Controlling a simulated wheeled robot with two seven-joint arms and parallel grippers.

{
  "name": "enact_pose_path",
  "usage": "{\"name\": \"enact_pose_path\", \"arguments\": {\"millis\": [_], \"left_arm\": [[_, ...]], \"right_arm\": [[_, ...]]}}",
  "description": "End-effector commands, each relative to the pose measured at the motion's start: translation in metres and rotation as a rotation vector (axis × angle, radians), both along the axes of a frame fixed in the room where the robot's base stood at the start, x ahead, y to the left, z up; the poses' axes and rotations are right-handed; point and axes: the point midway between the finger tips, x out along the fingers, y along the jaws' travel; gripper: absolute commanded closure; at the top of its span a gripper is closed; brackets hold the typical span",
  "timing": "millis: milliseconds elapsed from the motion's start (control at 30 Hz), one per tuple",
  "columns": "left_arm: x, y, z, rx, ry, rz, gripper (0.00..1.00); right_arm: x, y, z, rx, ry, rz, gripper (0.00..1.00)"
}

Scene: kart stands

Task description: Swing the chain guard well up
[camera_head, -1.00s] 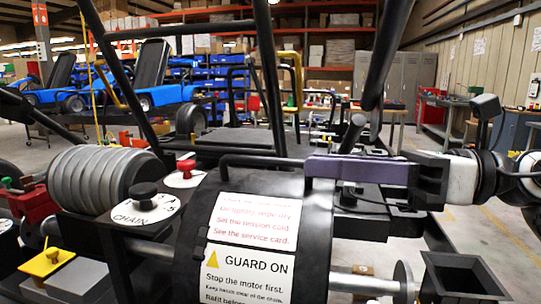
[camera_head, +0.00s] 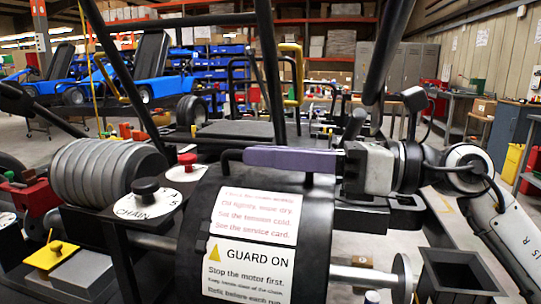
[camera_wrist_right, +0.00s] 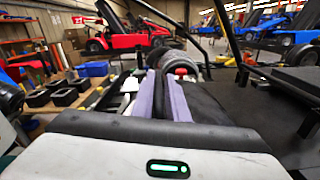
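The chain guard (camera_head: 315,235) is a black curved cover with white labels reading "GUARD ON" and it sits down at the front middle in the head view. A black bar handle (camera_head: 230,158) stands along its top. My right gripper (camera_head: 248,157), with purple fingers, reaches in from the right along this handle. The handle's left end shows just beyond the fingertips. In the right wrist view, the two purple fingers (camera_wrist_right: 160,82) lie close together with a dark strip between them. Whether they press on the handle cannot be told. My left gripper is not in view.
A black knob on a round plate marked CHAIN (camera_head: 146,190) and a red knob (camera_head: 187,161) stand left of the guard. Grey ribbed discs (camera_head: 100,172) are further left. Black frame tubes (camera_head: 268,70) rise behind it. A shaft with a disc (camera_head: 402,278) and an open black box (camera_head: 455,272) are at right.

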Motion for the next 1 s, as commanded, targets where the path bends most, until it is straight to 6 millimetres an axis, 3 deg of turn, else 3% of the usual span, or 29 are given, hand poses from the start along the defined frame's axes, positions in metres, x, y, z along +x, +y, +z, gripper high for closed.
{"name": "enact_pose_path", "arguments": {"millis": [333, 533, 700, 1000], "left_arm": [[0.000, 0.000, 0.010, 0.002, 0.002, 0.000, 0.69], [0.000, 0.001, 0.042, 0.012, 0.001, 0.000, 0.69], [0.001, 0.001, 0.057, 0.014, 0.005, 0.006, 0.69], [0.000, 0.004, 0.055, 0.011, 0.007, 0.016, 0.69]], "right_arm": [[0.003, 0.000, 0.009, 0.004, 0.031, 0.006, 1.00], [0.032, -0.005, 0.038, 0.035, 0.174, 0.003, 1.00], [0.057, -0.010, 0.050, 0.061, 0.299, 0.003, 1.00], [0.071, -0.014, 0.052, 0.076, 0.366, 0.004, 1.00]]}}
